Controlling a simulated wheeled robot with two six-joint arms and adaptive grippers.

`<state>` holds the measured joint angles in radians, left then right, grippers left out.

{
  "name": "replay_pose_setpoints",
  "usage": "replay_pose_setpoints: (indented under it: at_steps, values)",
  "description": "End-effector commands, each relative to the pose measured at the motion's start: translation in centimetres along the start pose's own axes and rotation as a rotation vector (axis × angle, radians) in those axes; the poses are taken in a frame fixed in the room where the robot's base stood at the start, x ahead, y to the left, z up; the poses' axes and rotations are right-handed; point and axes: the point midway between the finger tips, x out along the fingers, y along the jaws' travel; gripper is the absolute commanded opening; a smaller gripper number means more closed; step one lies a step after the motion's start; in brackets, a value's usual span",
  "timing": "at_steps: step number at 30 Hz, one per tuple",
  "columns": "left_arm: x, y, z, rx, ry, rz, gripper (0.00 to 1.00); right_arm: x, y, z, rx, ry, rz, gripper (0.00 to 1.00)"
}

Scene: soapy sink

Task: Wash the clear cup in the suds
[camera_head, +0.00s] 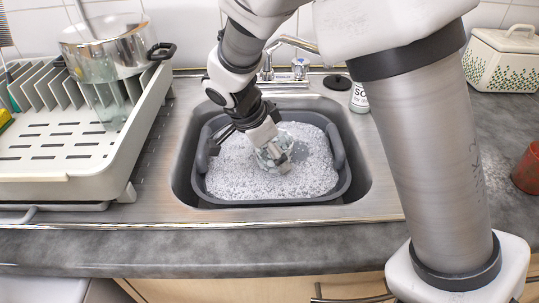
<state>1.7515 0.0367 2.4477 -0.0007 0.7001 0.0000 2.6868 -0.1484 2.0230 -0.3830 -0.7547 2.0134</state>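A clear cup (263,158) is in the suds (225,171) that fill the dark grey basin (343,186) in the sink. The cup looks partly sunk in the foam. My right arm comes in from the right, arches over the top of the view and reaches down into the basin. Its gripper (275,158) is at the cup, with its tips overlapping the cup's rim area. The gripper's own parts and the foam hide whether the fingers are closed on the cup's wall. My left gripper is not in view.
A white dish rack (90,183) with a steel pot (105,55) and another clear glass (106,103) stands at the left. The faucet (290,43) is behind the sink. A white bottle (359,97), a patterned container (502,58) and a red cup (527,169) stand to the right.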

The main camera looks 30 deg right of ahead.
Motion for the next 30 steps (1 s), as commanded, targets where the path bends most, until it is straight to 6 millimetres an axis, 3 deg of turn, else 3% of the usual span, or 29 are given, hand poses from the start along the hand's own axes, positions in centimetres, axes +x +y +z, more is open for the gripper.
replay_pose_setpoints:
  at_steps: [1, 21, 30]
  values:
    - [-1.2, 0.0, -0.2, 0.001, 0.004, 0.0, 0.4, -1.3, 0.0, -0.5, 0.0, 0.0, -0.001, 0.37]
    - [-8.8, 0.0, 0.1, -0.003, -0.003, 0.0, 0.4, -10.0, -0.1, -4.2, 0.0, -0.001, -0.001, 0.37]
    - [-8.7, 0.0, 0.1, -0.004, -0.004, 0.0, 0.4, -10.0, 0.0, -4.2, 0.0, 0.0, -0.001, 0.37]
